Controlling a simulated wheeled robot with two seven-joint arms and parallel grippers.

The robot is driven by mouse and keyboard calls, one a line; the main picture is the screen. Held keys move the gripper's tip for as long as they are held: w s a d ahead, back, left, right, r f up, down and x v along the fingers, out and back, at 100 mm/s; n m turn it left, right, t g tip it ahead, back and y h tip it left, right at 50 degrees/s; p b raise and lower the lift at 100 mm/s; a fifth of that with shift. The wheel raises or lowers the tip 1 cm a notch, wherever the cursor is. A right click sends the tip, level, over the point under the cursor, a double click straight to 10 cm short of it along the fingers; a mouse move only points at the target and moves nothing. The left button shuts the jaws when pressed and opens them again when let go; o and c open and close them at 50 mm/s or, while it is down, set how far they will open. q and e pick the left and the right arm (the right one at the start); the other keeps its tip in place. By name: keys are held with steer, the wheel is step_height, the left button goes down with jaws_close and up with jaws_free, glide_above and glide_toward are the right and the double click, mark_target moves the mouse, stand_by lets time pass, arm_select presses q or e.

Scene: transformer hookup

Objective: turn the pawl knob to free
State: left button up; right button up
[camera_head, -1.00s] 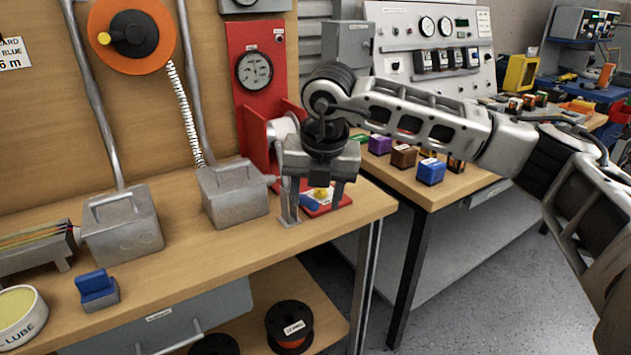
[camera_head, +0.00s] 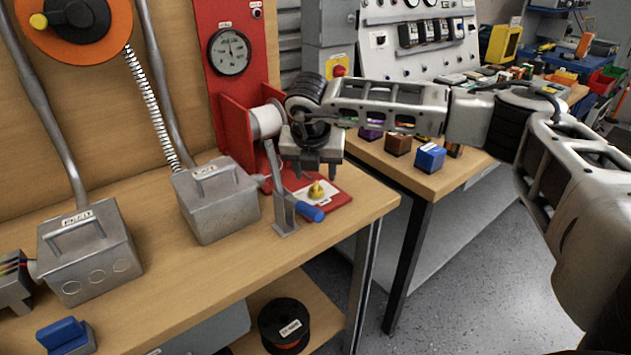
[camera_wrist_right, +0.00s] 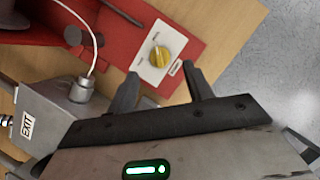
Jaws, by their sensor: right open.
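The pawl knob is a small yellow knob (camera_head: 316,190) on a white plate on the red base of the winch at the bench's right end. It also shows in the right wrist view as a yellow knob (camera_wrist_right: 159,57) with a ridge across its top. The plate bears a small label too small to read. My right gripper (camera_head: 313,172) is open and empty above the plate, pointing down, apart from the knob. In the right wrist view its two fingers (camera_wrist_right: 160,84) lie just short of the knob. My left gripper is not in view.
The red winch frame (camera_head: 232,115) with a white spool and gauge rises behind. A grey EXIT box (camera_head: 215,205) is to the left. A blue block (camera_head: 430,157) sits on the other table.

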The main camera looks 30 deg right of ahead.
mark_target(316, 185)
steer(key=shift+x, duration=2.75)
steer(key=c, duration=1)
